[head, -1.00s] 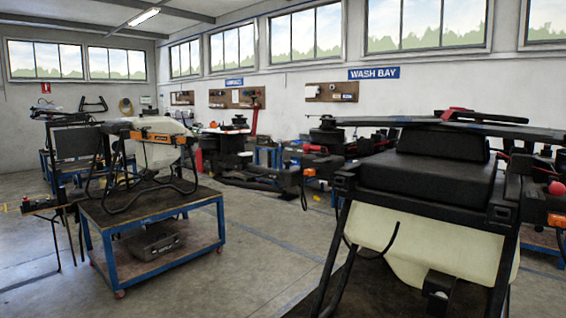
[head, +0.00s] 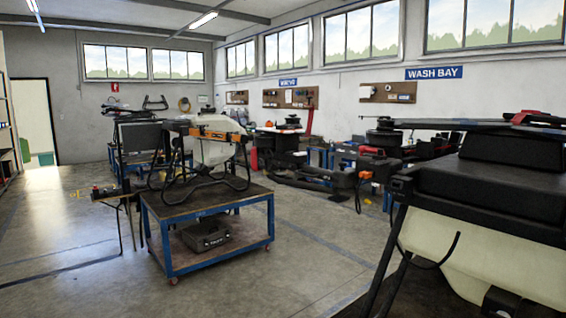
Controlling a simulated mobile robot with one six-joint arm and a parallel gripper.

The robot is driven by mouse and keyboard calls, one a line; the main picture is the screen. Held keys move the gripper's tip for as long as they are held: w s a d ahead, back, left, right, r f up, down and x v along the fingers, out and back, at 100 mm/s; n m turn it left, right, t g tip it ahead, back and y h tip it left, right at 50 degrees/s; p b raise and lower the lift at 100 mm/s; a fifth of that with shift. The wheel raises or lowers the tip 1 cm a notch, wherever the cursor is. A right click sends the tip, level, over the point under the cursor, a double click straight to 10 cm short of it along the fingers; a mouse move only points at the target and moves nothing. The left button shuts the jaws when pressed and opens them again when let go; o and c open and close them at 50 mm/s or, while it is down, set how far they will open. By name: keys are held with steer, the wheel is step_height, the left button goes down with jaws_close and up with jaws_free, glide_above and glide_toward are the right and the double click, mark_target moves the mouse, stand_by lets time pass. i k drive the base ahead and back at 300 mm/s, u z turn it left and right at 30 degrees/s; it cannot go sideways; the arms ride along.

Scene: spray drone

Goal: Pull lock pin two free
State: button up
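No lock pin can be made out in the head view, and my gripper is not in view. A large spray drone (head: 470,185) with a black top and a cream tank (head: 440,240) stands close at the right, cut off by the picture edge. A second drone frame (head: 208,150) with a cream tank, an orange front bar and black tube legs sits on a blue cart (head: 160,232) left of centre. Any pins on either drone are too small or hidden to tell.
A grey case (head: 205,236) lies on the cart's lower shelf. A small stand (head: 108,193) is left of the cart. More drone parts (head: 285,145) stand along the back wall. Open floor (head: 60,240) lies at the left, with a bright doorway (head: 38,122) behind it.

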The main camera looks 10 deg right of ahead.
mark_target(342, 165)
steer(key=k, duration=0.65)
steer(key=u, duration=0.4)
steer(key=i, duration=0.9)
steer(key=u, duration=0.5)
steer(key=i, duration=0.6)
steer(key=u, duration=0.1)
